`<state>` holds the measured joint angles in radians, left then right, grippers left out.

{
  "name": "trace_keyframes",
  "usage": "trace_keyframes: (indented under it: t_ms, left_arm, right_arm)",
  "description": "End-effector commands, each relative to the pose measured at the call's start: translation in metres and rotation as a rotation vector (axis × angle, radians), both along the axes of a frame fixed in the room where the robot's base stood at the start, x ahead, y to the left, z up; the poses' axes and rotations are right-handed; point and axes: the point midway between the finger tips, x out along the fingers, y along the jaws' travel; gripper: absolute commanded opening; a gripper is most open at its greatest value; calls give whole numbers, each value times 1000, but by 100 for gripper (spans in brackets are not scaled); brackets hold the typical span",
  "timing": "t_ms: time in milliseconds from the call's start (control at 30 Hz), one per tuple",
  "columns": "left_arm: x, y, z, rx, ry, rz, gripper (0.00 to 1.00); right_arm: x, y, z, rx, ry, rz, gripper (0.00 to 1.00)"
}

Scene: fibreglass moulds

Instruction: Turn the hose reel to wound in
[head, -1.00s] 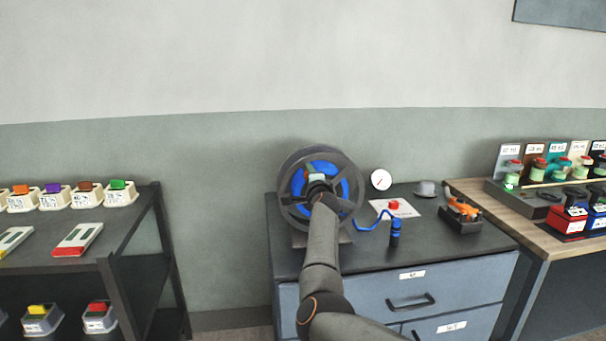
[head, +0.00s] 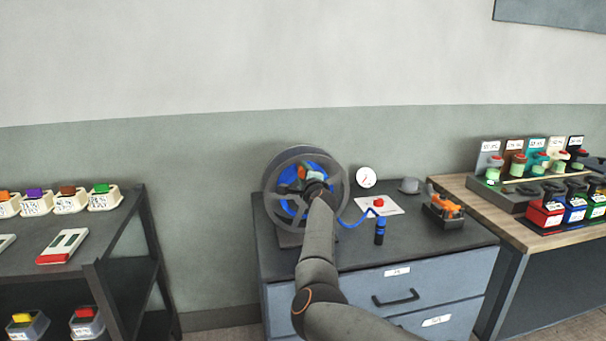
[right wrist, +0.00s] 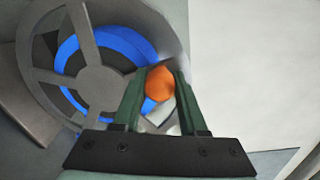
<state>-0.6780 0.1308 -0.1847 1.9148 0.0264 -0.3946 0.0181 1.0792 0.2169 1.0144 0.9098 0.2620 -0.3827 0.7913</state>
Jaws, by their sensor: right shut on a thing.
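The hose reel (head: 274,182) is a grey spoked wheel with blue hose wound inside, standing upright at the left of the cabinet top. A blue hose end (head: 357,217) runs from it to a blue nozzle (head: 380,231) standing on the top. My right gripper (head: 307,173) is in front of the reel's face and hides part of its hub. In the right wrist view, its green fingers are shut on the orange crank knob (right wrist: 159,84), beside the reel's hub (right wrist: 98,88). My left gripper is not in view.
On the grey cabinet top (head: 345,251) are a white dial (head: 366,177), a red button on a white card (head: 388,206), a grey cap (head: 409,185) and an orange tool in a black holder (head: 444,211). A shelf (head: 95,233) stands left, a bench (head: 452,192) right.

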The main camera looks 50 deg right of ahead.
Motion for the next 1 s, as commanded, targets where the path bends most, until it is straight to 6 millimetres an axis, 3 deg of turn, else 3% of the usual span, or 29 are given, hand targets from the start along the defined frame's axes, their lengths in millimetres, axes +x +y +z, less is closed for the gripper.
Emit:
trace_keyframes:
  t_ms: [33, 67, 300, 667, 1000]
  left_arm:
    - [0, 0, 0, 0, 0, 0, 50]
    - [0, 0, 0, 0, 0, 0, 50]
    - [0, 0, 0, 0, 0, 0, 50]
    - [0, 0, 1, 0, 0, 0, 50]
    - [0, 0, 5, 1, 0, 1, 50]
  right_arm:
    - [0, -1, 0, -2, 1, -1, 0]
    - [0, -1, 0, -2, 1, -2, 43]
    - [0, 0, 0, -2, 1, -1, 70]
    - [-1, 1, 0, -2, 1, 0, 71]
    - [-25, 17, 1, -2, 1, -2, 71]
